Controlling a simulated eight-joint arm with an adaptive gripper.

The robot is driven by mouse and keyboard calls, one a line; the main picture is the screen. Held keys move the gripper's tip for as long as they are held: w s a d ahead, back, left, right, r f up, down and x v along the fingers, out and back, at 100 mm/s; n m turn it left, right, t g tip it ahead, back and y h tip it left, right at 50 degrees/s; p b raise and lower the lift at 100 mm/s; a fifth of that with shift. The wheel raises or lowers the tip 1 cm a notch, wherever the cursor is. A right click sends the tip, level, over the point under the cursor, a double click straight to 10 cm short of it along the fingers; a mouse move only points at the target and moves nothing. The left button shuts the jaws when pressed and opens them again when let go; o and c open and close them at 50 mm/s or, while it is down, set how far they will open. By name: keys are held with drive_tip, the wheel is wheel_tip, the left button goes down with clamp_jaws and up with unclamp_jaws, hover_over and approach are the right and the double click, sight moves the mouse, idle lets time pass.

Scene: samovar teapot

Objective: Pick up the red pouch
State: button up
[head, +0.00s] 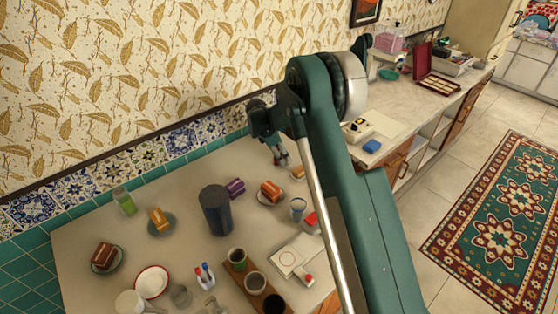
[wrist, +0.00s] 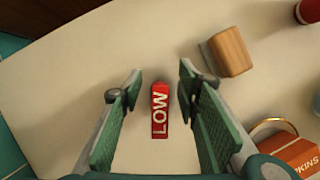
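The red pouch (wrist: 160,118) is a narrow red piece with white "LOW" lettering on the pale counter in the wrist view. My gripper (wrist: 161,78) is open above it, with one green finger on each side. The pouch shows in the gap between the fingers, with space on both sides. In the head view my gripper (head: 281,160) points down at the back of the counter, near the tiled wall. The pouch is mostly hidden there by the fingers.
A wooden block (wrist: 231,51) stands close to the right finger. An orange box (wrist: 296,158) is at lower right, and a red round thing (wrist: 308,11) at upper right. A dark cylinder (head: 216,212) and a purple item (head: 236,187) stand nearby. The counter left of the pouch is clear.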

drive_tip(key=c, duration=0.9)
drive_tip(key=shift+r, duration=0.1)
drive_tip(key=shift+r+p, duration=0.35)
drive_tip(key=shift+r, duration=4.6)
